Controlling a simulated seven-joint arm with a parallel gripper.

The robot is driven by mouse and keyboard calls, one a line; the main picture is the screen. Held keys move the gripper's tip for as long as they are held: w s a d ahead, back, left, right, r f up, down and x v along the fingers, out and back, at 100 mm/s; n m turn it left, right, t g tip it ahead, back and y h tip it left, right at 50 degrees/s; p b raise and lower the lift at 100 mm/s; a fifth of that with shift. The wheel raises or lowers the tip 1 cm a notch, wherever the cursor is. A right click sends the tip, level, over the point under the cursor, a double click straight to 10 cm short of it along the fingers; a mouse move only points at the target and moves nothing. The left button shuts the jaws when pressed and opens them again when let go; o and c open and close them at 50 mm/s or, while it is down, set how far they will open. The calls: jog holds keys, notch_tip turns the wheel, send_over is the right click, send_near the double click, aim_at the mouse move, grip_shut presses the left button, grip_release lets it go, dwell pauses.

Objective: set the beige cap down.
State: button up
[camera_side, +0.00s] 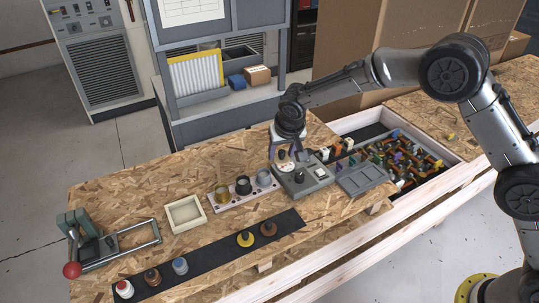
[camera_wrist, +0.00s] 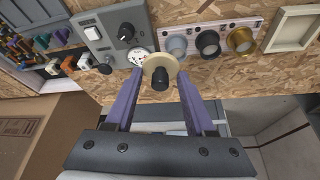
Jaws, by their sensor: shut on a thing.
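The beige cap (camera_wrist: 150,66) is a round disc with a black knob (camera_wrist: 160,80) in its middle. In the wrist view it sits between the purple fingertips of my gripper (camera_wrist: 161,81), which is shut on it. In the side view my gripper (camera_side: 284,147) points down over the back left part of a grey control box (camera_side: 310,185). The cap is hard to make out there, and I cannot tell how far it is above the box. In the wrist view it appears beside a round white dial (camera_wrist: 137,55) on the box and partly overlaps it.
A pale strip (camera_side: 236,204) with brass, black and grey cups lies left of the box. Further left are a cream tray (camera_side: 172,224) and a lever device with a red ball (camera_side: 72,270). A black mat (camera_side: 212,252) carries several caps. A parts bin (camera_side: 462,152) is right.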

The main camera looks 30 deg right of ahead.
jog(key=s+d+r, duration=0.1)
jog(key=s+r, duration=0.2)
jog(key=s, duration=0.3)
jog(key=shift+s+d, duration=0.2)
jog(key=shift+d, duration=0.2)
jog(key=s+d+f, duration=0.1)
jog(key=s+f, duration=0.1)
jog(key=s, duration=0.6)
jog(key=s+d+f, duration=0.1)
jog(key=s+f, duration=0.2)
jog(key=s, duration=0.5)
jog(key=w+a+f, duration=0.1)
jog(key=w+f, duration=0.2)
jog(key=w, duration=0.1)
jog(key=w+a+f, duration=0.2)
jog(key=w+f, duration=0.1)
jog(key=w, duration=0.1)
jog(key=w+a+f, duration=0.1)
jog(key=w+f, duration=0.2)
jog(key=w, duration=0.2)
jog(key=shift+a, duration=0.3)
jog(key=shift+w+f, duration=0.15)
jog(key=shift+f, duration=0.75)
jog(key=shift+w+f, duration=0.1)
jog(key=shift+f, duration=0.8)
jog(key=shift+f, duration=0.15)
jog(key=o, duration=1.3)
